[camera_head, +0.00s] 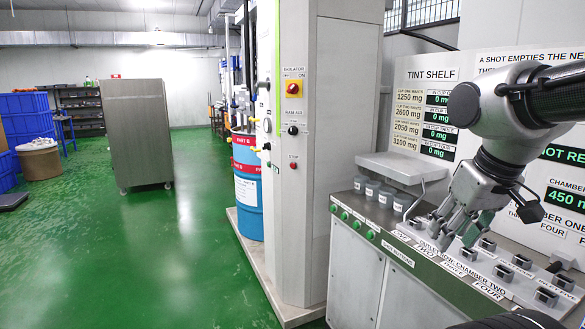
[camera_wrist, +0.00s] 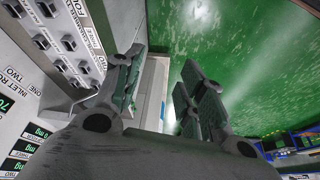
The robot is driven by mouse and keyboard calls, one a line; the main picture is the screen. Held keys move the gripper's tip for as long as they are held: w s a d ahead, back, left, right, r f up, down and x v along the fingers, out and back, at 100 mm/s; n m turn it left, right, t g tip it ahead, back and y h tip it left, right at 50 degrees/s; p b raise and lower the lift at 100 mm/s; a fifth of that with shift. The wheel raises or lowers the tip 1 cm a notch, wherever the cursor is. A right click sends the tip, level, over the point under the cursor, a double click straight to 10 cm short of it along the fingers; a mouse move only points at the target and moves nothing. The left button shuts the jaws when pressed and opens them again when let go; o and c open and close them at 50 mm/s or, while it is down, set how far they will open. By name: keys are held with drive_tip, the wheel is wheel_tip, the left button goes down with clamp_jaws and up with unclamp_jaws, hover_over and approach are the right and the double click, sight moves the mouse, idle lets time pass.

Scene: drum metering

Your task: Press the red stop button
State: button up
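The red stop button (camera_head: 293,165) is a small red dot low on the grey column's front panel, under a small label. My gripper (camera_head: 457,234) is well to the right of the button, over the sloped control panel. Its fingers are spread apart and empty in the wrist view (camera_wrist: 164,65). The stop button cannot be made out in the wrist view.
The control panel (camera_head: 410,262) has several black switches and green buttons. Several grey cups (camera_head: 373,190) stand under a small shelf (camera_head: 402,167) between the column and my gripper. A blue drum (camera_head: 248,200) stands left of the column. Green floor (camera_head: 180,260) is open at left.

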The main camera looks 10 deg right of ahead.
clamp_jaws()
idle(1.2)
